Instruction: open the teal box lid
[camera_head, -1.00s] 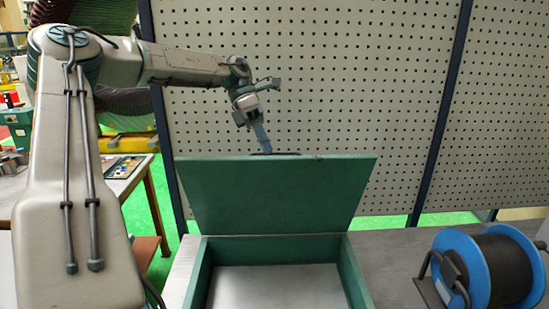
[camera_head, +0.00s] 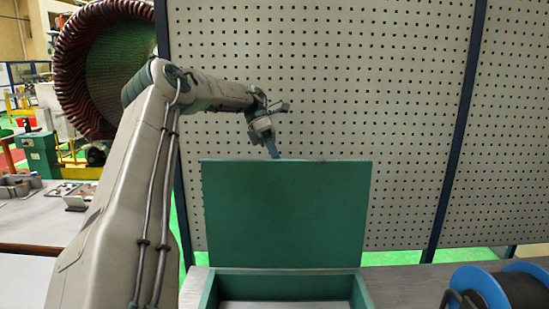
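The teal box (camera_head: 288,285) stands on the grey workbench at the lower middle, with only its upper part in frame. Its lid (camera_head: 287,213) stands raised, close to upright, at the back of the box. My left gripper (camera_head: 273,152) is just above the lid's top edge, left of its middle, pointing down. Its fingertips reach the edge or pass behind it, so I cannot tell whether they are open or touching the lid. My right gripper is not in view.
A blue spool of dark wire (camera_head: 489,289) stands on the grey bench (camera_head: 411,284) right of the box. A perforated panel (camera_head: 330,80) rises behind the lid. A large stator ring (camera_head: 103,65) and a side table with parts (camera_head: 42,215) are at the left.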

